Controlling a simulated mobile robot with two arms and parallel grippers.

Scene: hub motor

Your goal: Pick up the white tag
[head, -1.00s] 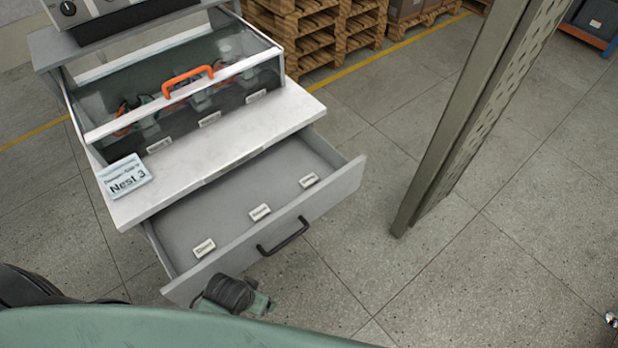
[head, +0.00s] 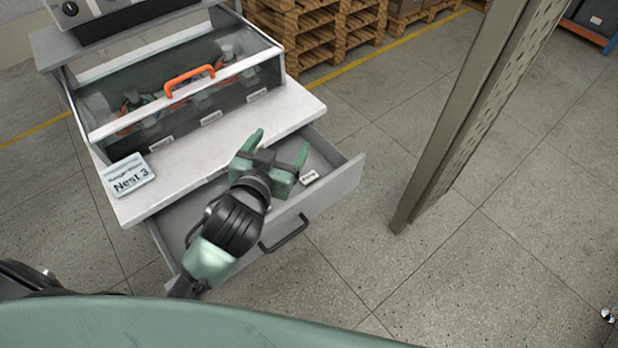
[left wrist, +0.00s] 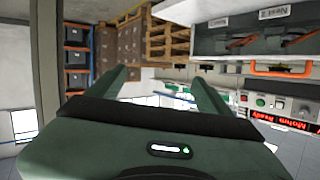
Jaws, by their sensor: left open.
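A small white tag (head: 309,177) lies in the open grey drawer (head: 335,190), near its right end. The two other tags that lay in the drawer earlier are hidden now behind my left gripper and arm. My left gripper (head: 280,146) is open above the drawer, its fingers pointing toward the worktop and the far side. Its right finger is close to the visible tag in the picture, but I cannot tell the height between them. In the left wrist view the two fingers (left wrist: 162,85) are spread with nothing between them. My right gripper is not in view.
A clear-covered box with an orange handle (head: 189,78) stands on the white worktop (head: 215,155), with more white labels on its front. A "Nest 3" sign (head: 128,175) sits at the worktop's left. A metal post (head: 470,125) stands right; floor between is clear.

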